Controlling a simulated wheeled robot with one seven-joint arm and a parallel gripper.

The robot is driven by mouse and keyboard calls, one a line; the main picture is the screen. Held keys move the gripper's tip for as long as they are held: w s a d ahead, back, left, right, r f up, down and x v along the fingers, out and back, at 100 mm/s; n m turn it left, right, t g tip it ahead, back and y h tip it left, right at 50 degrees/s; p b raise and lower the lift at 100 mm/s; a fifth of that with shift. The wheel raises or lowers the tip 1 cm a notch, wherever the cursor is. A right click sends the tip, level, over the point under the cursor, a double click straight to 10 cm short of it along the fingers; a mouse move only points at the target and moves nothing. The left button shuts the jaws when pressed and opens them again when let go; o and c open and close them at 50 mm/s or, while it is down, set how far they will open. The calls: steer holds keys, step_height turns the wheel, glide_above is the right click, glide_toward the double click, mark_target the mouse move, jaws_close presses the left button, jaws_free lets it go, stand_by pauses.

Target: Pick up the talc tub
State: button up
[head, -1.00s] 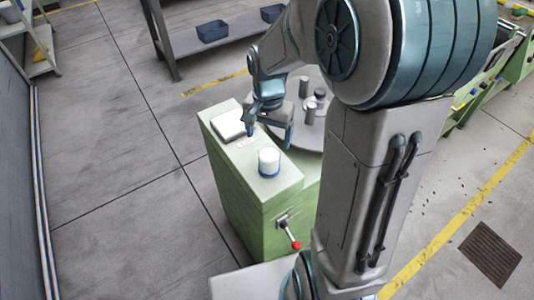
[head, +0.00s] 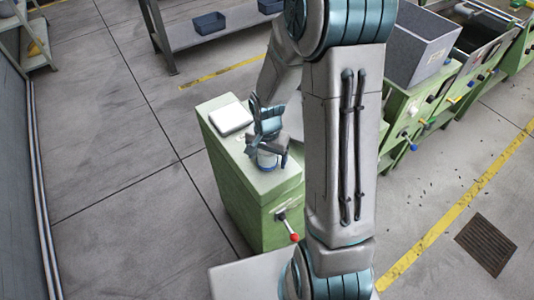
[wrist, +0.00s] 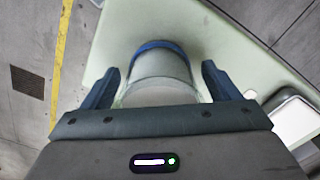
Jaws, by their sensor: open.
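The talc tub is a white cylinder with a blue band at its base. It stands upright on the green cabinet top (head: 217,101). In the wrist view the tub (wrist: 158,66) sits between the two blue fingers, with a gap on each side. My gripper (wrist: 160,74) is open around the tub and holds nothing.
A red-knobbed lever (head: 294,237) sticks out from the cabinet's front. A grey table (head: 205,28) with blue bins stands behind. Open floor lies to the left.

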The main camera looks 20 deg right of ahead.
steer(key=shift+f, duration=0.3)
steer(key=c, duration=1.2)
steer(key=shift+r, duration=0.1)
